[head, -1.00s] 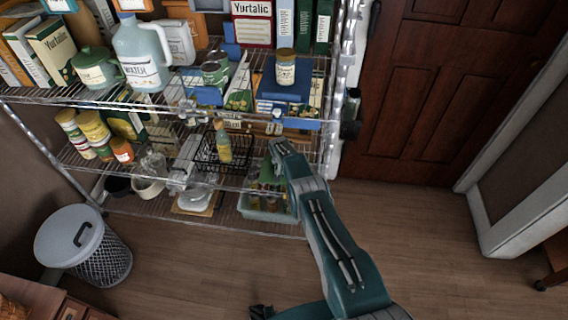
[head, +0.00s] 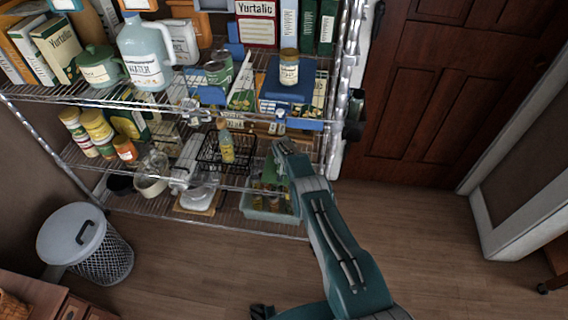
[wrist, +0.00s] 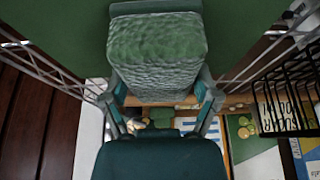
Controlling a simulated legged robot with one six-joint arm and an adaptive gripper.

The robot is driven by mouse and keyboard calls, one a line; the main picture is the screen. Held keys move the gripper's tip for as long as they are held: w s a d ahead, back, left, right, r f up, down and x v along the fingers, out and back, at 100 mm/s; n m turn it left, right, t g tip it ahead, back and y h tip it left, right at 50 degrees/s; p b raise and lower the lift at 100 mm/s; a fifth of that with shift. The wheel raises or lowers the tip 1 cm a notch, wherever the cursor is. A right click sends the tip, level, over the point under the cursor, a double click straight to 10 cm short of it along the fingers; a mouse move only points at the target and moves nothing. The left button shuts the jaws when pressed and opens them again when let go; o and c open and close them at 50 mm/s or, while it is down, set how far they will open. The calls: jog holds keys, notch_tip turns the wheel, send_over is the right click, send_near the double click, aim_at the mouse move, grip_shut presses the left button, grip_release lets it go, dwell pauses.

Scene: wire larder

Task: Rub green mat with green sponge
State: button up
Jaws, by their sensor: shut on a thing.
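The green sponge (wrist: 157,50) is a mottled block at the top middle of the wrist view. My gripper (wrist: 160,88) is shut on it, with one finger at each side. A flat dark green surface, which looks like the green mat (wrist: 50,22), spreads behind the sponge; I cannot tell if the two touch. In the head view my gripper (head: 281,148) is at the right part of the lower shelves. The sponge cannot be made out there. A small green patch (head: 268,172) shows beside my arm, which hides part of that area.
A black wire basket (head: 212,160) with a bottle (head: 226,143) in it stands left of my gripper. A clear bin (head: 262,212) sits on the bottom shelf. A chrome post (head: 340,95) is close on the right. A lidded wire bin (head: 80,240) stands on the floor.

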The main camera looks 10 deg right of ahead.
jog(key=shift+r, duration=2.95)
